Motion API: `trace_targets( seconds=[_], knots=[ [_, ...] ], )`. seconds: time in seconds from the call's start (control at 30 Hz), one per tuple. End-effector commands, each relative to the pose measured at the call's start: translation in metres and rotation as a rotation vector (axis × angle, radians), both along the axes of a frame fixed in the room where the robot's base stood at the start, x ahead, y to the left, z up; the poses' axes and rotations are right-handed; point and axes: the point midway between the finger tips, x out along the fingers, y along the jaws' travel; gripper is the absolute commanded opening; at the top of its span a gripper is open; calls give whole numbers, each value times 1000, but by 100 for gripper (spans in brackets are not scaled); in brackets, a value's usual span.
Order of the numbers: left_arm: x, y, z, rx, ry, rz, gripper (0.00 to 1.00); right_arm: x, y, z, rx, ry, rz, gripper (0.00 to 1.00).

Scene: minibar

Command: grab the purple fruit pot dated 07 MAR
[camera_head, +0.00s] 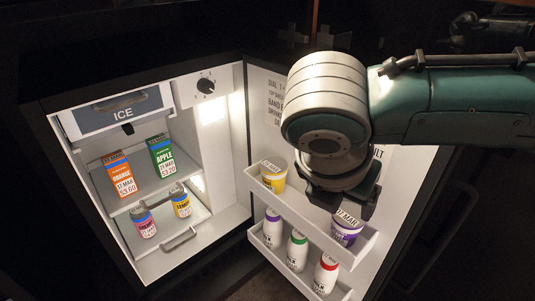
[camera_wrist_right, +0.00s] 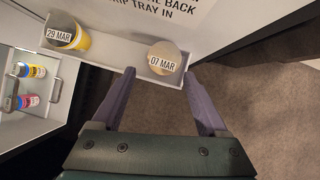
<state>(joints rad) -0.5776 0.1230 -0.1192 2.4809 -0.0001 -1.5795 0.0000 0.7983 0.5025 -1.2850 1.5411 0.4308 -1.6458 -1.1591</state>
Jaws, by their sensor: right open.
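The purple fruit pot (camera_head: 346,234) stands in the upper door shelf at its right end. Its pale lid (camera_wrist_right: 164,62) reads 07 MAR in the right wrist view. My right gripper (camera_head: 341,199) is just above and beside this pot in the head view and partly covers the shelf behind it. In the wrist view the right gripper (camera_wrist_right: 160,80) is open and empty, its two fingers pointing toward the pot on either side of its lid. The fingers do not clearly touch it. My left gripper is not in view.
A yellow pot (camera_head: 272,178) dated 29 MAR stands in the same door shelf (camera_head: 313,210), to the left. Several white bottles (camera_head: 297,251) fill the lower door shelf. The open fridge holds cartons (camera_head: 121,178), cans (camera_head: 143,222) and an ICE compartment (camera_head: 118,112).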

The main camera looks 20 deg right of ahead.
Motion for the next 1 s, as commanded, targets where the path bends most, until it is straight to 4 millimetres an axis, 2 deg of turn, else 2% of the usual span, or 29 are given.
trace_targets(
  seconds=[0.03, 0.13, 0.37, 0.63, 0.9, 1.0],
  knots=[
    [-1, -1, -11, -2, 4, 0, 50, 2, -4, -12, -2, 0, -2, 77],
    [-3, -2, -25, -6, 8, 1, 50, 6, -10, -27, 0, 0, -2, 77],
    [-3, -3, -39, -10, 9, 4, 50, 12, -18, -42, 3, -2, -2, 77],
    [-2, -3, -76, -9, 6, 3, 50, 22, -35, -76, 3, -2, -2, 77],
    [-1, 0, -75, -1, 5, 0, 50, 24, -38, -76, 4, -3, 0, 77],
    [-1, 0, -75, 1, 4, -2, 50, 24, -38, -76, 4, -3, 0, 68]
  ],
)
